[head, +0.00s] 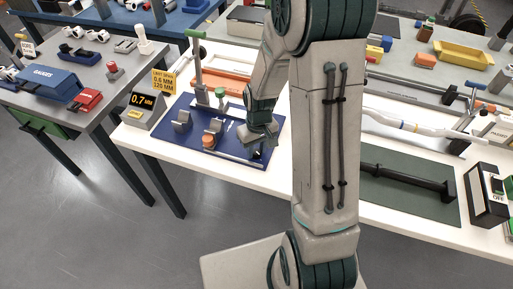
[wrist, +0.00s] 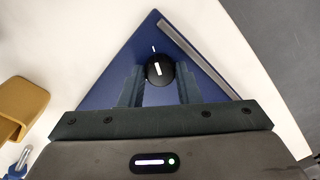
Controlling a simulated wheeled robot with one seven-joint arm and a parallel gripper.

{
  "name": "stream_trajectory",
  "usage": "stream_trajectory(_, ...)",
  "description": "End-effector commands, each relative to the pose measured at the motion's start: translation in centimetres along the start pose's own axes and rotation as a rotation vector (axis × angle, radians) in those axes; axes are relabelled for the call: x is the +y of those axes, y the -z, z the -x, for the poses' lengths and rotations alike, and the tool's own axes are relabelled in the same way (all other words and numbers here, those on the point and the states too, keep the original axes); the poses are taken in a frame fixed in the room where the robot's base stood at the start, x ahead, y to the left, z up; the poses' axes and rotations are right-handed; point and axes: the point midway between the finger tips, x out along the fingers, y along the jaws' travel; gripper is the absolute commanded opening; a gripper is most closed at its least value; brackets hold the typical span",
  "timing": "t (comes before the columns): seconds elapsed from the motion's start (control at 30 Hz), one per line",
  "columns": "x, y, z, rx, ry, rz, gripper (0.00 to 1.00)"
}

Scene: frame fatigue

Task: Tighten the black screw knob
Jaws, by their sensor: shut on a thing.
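The black screw knob (wrist: 160,69) shows in the wrist view as a round black cap with a white line, on a dark blue plate (wrist: 142,42). A short white mark is on the plate just beyond the knob. My gripper (wrist: 160,80) is shut on the knob, with one finger at each side of it. In the head view my gripper (head: 258,148) is over the right part of the blue plate (head: 180,152), pointing down. The knob is mostly hidden there by the gripper.
A green mat with a black bar (head: 408,182) and a black switch box (head: 489,195) lie at right.

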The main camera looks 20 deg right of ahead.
Motion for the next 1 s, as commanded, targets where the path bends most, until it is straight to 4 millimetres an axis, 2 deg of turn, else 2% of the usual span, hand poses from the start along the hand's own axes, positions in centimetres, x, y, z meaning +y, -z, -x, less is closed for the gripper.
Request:
stream_trajectory(0.2,-0.01,0.05,0.06,0.001,0.000,-0.002,0.07)
stream_trajectory(0.23,-0.01,0.05,0.06,0.001,0.000,-0.002,0.38)
stream_trajectory(0.3,0.00,0.04,0.05,0.001,0.000,-0.001,0.52)
stream_trajectory(0.67,-0.08,-0.03,0.11,-0.003,0.002,0.029,0.52)
stream_trajectory(0.87,-0.09,-0.23,0.31,-0.019,0.004,0.211,0.52)
stream_trajectory(1.0,-0.07,-0.39,0.34,-0.032,0.006,0.411,0.52)
